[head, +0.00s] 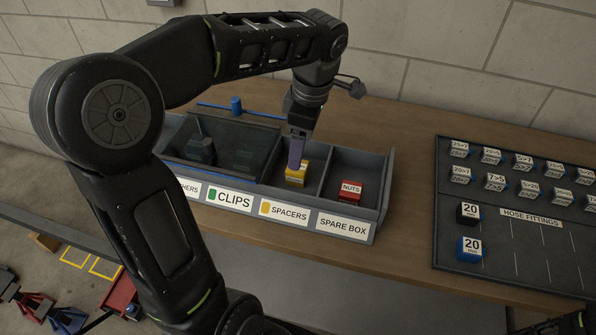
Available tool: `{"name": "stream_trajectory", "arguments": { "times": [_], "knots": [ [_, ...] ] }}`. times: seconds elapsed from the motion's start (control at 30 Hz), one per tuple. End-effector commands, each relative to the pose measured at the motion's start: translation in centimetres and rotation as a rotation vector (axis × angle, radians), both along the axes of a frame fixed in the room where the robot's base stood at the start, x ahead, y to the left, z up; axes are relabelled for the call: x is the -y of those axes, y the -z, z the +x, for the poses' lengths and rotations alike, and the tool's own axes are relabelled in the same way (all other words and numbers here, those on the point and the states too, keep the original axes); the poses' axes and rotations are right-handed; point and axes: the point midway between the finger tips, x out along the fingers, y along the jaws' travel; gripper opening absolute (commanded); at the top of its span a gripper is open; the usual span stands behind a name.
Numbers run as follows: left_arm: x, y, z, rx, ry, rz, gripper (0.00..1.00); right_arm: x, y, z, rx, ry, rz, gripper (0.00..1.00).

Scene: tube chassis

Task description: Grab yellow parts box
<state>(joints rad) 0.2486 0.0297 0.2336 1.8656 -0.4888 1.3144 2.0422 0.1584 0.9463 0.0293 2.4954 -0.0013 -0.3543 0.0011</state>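The yellow parts box (296,178) sits in the bin compartment above the "SPACERS" label. My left gripper (296,164) points down at it from above, its fingers at the top of the box. The fingers overlap the box's upper part in the head view, so I cannot tell whether they touch or grip it.
A red "NUTS" box (346,189) sits in the right compartment, above "SPARE BOX". A dark see-through cover with a blue edge lies over the left compartments. A hose fittings board (513,262) with several small boxes lies at right on the wooden bench (413,193).

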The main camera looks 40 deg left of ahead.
Motion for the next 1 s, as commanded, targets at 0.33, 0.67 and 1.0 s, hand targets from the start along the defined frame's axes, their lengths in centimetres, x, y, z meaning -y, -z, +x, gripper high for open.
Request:
{"name": "stream_trajectory", "arguments": {
  "times": [0.33,0.67,1.0],
  "knots": [
    [-0.2,2.2,-0.1,-0.001,0.001,0.0,0.67,0.0,-0.2,0.0,0.0,0.0,0.0,0.36],
    [-0.4,3.5,-0.2,-0.007,0.0,-0.001,0.67,0.0,-0.7,0.0,0.0,0.0,0.0,0.36],
    [-0.8,7.3,-0.2,-0.003,0.002,0.0,0.67,0.0,-1.3,-0.1,-0.003,0.001,-0.002,0.36]
  ]
}}
